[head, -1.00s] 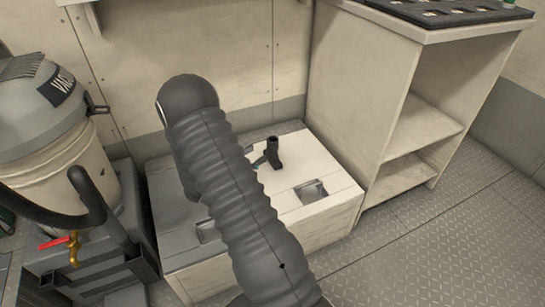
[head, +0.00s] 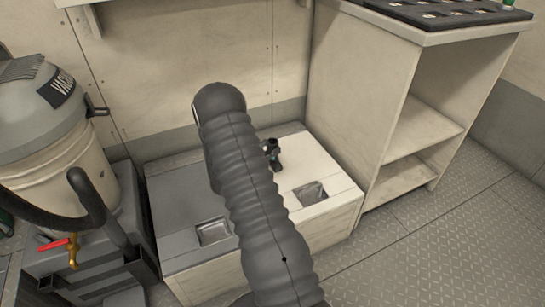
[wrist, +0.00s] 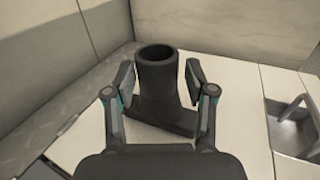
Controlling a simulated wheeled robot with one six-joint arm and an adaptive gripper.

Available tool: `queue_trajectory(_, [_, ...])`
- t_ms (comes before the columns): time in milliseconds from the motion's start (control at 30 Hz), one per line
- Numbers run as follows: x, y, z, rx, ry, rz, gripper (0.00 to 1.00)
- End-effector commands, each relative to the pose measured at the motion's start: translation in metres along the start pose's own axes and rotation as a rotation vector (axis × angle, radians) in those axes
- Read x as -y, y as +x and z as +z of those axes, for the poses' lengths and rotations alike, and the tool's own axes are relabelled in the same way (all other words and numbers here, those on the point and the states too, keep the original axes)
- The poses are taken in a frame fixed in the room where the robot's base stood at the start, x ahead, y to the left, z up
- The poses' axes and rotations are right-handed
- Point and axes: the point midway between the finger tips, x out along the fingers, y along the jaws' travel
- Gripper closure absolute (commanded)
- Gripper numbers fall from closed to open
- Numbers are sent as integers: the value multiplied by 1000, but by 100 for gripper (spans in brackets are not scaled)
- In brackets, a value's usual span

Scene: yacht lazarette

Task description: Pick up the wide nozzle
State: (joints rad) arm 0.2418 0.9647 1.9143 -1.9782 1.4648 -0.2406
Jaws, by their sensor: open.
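The wide nozzle (wrist: 157,88) is a black piece with a round open neck on top and a broad flared foot. It stands upright on the white top of a low locker (head: 310,160). In the wrist view my gripper (wrist: 158,75) is open, with one finger on each side of the nozzle's neck. I cannot tell whether either finger touches it. In the head view my arm hides most of the nozzle, and only a small dark part shows beside my gripper (head: 273,155).
The locker top has recessed metal latches (head: 311,193). A shelf unit (head: 385,110) stands close on the right, with a dark tray (head: 440,14) on top. A vacuum drum (head: 60,150) stands at the left. Walls close off the back. Tread-plate floor (head: 430,240) is clear at the right.

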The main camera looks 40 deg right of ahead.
Motion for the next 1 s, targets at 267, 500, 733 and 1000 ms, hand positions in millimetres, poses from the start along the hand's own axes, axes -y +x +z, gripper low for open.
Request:
queue_trajectory(267, [-2,36,0,0,1,-5,45])
queue_trajectory(500, [-3,48,0,0,0,-1,45])
queue_trajectory(733, [-3,48,0,0,0,-1,78])
queue_trajectory(1000, [-3,48,0,0,0,-1,100])
